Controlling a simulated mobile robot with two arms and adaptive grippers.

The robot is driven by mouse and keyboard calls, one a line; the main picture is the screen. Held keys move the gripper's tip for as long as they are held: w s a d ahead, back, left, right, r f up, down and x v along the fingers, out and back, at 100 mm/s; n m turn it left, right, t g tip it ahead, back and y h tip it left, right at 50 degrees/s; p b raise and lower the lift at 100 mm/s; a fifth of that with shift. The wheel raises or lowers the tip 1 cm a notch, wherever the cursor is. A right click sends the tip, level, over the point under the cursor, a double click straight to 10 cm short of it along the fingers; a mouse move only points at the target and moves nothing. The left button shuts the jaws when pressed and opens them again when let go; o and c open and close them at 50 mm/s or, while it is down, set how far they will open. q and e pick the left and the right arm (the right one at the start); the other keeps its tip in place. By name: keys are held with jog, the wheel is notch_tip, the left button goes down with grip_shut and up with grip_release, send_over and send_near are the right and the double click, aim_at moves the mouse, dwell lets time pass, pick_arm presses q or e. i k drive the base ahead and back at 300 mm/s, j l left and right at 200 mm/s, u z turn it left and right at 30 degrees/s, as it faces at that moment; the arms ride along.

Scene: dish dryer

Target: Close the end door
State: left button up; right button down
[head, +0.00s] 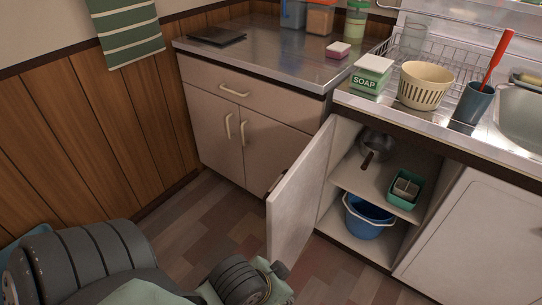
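The end door (300,192) is a pale cabinet door under the sink counter. It stands swung open, out over the floor, hinged at the left side of an open cupboard (339,243). A small dark piece shows at its upper outer edge. My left arm comes in at the bottom left, and its last visible joint is near the door's lower front corner. I cannot tell whether it touches the door. The fingers of my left gripper are not visible. My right gripper is not in view.
In the cupboard are a blue bucket (366,219), a green container (405,189) and a metal pan (376,145). A soap box (371,74), a cream basket (424,86) and a blue cup (473,104) stand on the counter. The floor (195,220) left of the door is clear.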

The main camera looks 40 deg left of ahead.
aim_at(292, 202)
jog(key=j+z, duration=0.35)
jog(key=j, duration=1.8)
